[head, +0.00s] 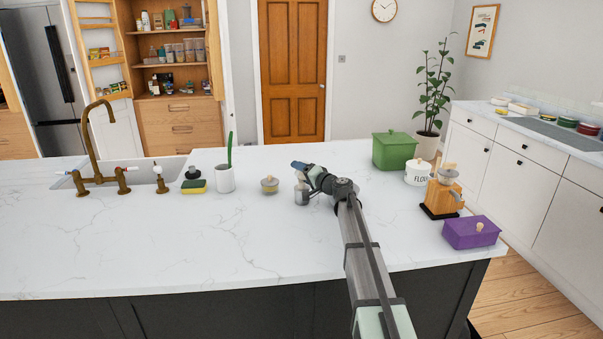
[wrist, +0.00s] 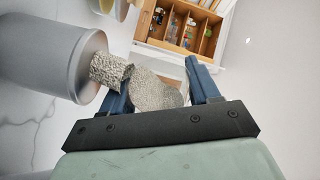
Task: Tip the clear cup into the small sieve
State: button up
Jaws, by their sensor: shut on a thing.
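My gripper (head: 304,173) is above a small grey cylinder (head: 302,195) on the white island. In the wrist view my gripper (wrist: 160,85) is shut on the clear cup (wrist: 158,92), whose walls hardly show against its grainy grey-beige contents. The cup is tilted towards the grey cylinder (wrist: 45,52). A thick column of the grains reaches from the cup to the cylinder's open mouth. The cylinder seems to be the small sieve; no mesh shows, and its inside is hidden. In the head view the cup is mostly hidden by my gripper.
A lidded glass jar (head: 270,185) stands just left of the cylinder, then a white holder (head: 225,179) and a sponge (head: 194,187). A green box (head: 393,151), flour canister (head: 418,173), wooden grinder (head: 441,193) and purple box (head: 470,233) stand right. The front counter is clear.

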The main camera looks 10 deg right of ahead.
jog(key=shift+s+a+r+n+t+y, duration=0.15)
jog(key=shift+n+t, duration=0.1)
jog(key=shift+n, duration=0.35)
jog(key=shift+s+f+n+t+y, duration=0.1)
jog(key=shift+n+t+y, duration=0.1)
jog(key=shift+n, duration=0.4)
jog(key=shift+s+a+r+n+t+y, duration=0.15)
jog(key=shift+n+t, duration=0.1)
jog(key=shift+n, duration=0.35)
jog(key=shift+f, duration=0.1)
jog(key=shift+r, duration=2)
